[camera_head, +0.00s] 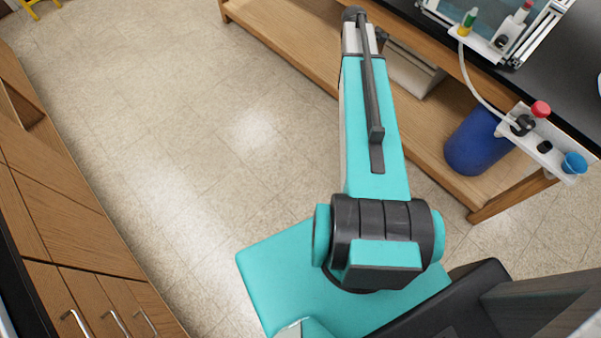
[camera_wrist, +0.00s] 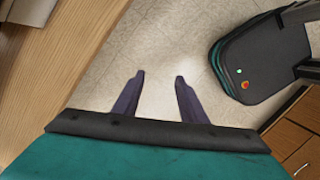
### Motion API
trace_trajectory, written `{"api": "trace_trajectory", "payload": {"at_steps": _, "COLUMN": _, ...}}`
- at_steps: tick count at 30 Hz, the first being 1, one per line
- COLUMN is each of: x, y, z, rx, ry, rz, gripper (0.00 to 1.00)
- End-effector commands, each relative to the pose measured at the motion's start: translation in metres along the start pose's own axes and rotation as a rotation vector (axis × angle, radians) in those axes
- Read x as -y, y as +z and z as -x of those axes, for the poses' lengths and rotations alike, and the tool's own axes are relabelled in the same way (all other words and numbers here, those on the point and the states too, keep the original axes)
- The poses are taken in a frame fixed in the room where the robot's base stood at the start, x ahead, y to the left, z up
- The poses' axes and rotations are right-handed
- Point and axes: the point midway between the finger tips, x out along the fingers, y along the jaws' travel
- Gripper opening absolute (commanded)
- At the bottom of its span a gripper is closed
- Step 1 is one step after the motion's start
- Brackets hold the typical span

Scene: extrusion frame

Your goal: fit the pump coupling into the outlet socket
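In the head view, a white bracket (camera_head: 559,167) sticks out at the near end of the bench. It carries a black round fitting (camera_head: 522,125), a red knob (camera_head: 540,108), a small black piece (camera_head: 545,147) and a blue cup (camera_head: 574,163). A pale hose (camera_head: 479,93) runs from the black fitting to a white strip by the extrusion frame (camera_head: 541,36). I cannot tell for certain which pieces are the pump coupling and the outlet socket. My gripper (camera_wrist: 160,78) is open and empty in the wrist view, over bare floor. Its fingers are hidden in the head view.
A black-topped wooden bench (camera_head: 428,153) stands on the right, with a blue drum (camera_head: 476,141) on its lower shelf. The white strip holds a yellow-green piece (camera_head: 467,22) and a red-topped piece (camera_head: 522,13). Wooden cabinets (camera_head: 62,220) line the left. The floor between is clear.

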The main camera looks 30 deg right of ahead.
Motion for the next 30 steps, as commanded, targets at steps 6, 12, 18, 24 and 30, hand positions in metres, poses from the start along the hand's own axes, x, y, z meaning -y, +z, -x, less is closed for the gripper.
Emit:
{"api": "trace_trajectory", "payload": {"at_steps": 6, "x": 0.075, "y": -0.059, "z": -0.052, "rx": -0.003, "ry": -0.067, "rz": -0.122, "gripper": 0.39}}
{"api": "trace_trajectory", "payload": {"at_steps": 12, "x": 0.145, "y": -0.099, "z": -0.092, "rx": 0.013, "ry": -0.125, "rz": -0.244, "gripper": 0.39}}
{"api": "trace_trajectory", "payload": {"at_steps": 18, "x": 0.220, "y": -0.125, "z": -0.128, "rx": 0.048, "ry": -0.178, "rz": -0.368, "gripper": 0.39}}
{"api": "trace_trajectory", "payload": {"at_steps": 24, "x": 0.295, "y": -0.138, "z": -0.158, "rx": 0.102, "ry": -0.223, "rz": -0.497, "gripper": 0.39}}
{"api": "trace_trajectory", "payload": {"at_steps": 30, "x": 0.370, "y": -0.137, "z": -0.182, "rx": 0.172, "ry": -0.254, "rz": -0.629, "gripper": 0.39}}
